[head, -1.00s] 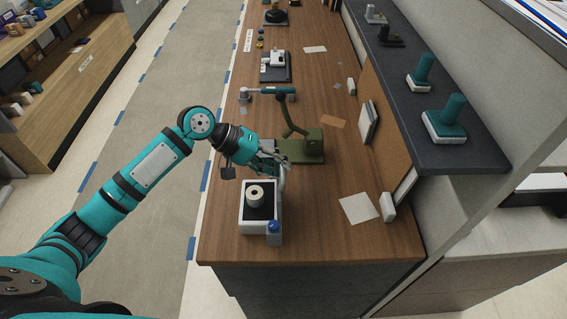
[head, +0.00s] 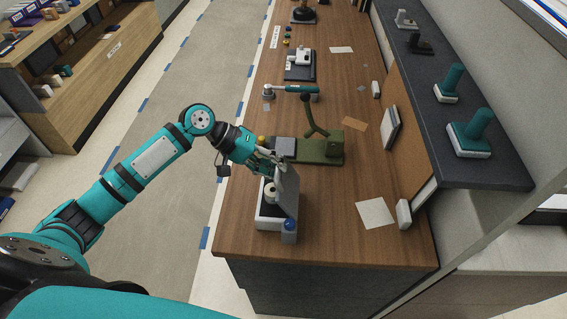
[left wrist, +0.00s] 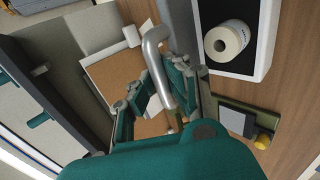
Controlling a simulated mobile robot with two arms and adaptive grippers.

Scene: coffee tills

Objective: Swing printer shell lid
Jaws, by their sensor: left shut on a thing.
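The printer (head: 264,222) is a white box with a dark inside near the counter's front end. The grey lid (head: 288,190) stands up steeply at the printer's right side, partly in front of the inside. My left gripper (head: 272,161) is at the lid's upper edge. In the left wrist view my left gripper (left wrist: 158,100) is shut around a bent grey bar (left wrist: 155,62), which seems to belong to the lid. My right gripper is out of view.
A green stand (head: 320,148) is just behind the gripper. A white sheet (head: 375,213) lies on the right. Wooden counter (head: 325,235) is bare between printer and sheet.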

